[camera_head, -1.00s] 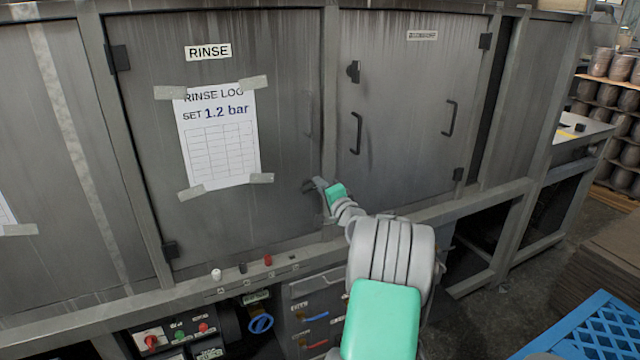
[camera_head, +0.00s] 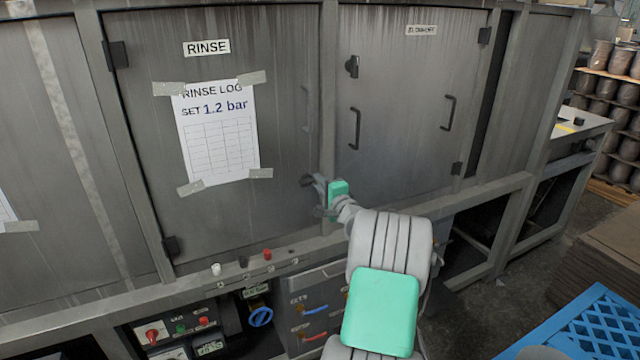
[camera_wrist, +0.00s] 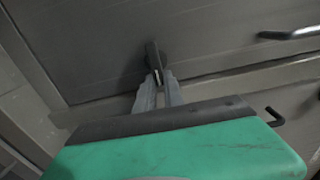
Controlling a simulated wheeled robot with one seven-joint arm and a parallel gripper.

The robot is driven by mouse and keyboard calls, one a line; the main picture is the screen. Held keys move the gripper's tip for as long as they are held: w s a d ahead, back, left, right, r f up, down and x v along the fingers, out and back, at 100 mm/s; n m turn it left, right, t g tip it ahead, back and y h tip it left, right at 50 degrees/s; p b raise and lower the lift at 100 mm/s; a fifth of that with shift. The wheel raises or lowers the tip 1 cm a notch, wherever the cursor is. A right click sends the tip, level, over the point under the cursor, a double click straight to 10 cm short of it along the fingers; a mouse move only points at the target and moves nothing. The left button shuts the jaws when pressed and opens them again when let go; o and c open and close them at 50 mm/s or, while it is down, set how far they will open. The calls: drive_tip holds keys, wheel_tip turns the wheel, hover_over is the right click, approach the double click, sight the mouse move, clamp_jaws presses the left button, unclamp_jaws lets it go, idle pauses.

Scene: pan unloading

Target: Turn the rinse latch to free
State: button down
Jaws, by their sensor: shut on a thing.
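The rinse door (camera_head: 285,150), grey metal with a RINSE label, fills the left middle of the head view. The rinse latch (camera_head: 307,181) is a small dark piece low at this door's right edge, partly hidden by my gripper. In the wrist view the latch (camera_wrist: 153,57) stands out from the door as a dark, narrow bar between the fingertips. My gripper (camera_head: 319,190) is at the latch, and in the wrist view its two grey fingers (camera_wrist: 158,88) are closed on it. The latch's exact angle is hard to tell in the head view.
A neighbouring door (camera_head: 405,120) to the right has dark handles and its own latch (camera_head: 352,66). A ledge with small knobs (camera_head: 267,254) and a control panel (camera_head: 180,333) lie below the rinse door. A blue crate (camera_head: 590,335) stands at the lower right.

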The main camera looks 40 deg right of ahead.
drive_tip(key=c, duration=1.4)
unclamp_jaws()
drive_tip(key=shift+c, duration=0.2)
drive_tip(key=v, duration=0.7)
drive_tip(key=shift+s+b, duration=0.4)
drive_tip(key=shift+b, duration=0.05)
drive_tip(key=shift+a, duration=0.15)
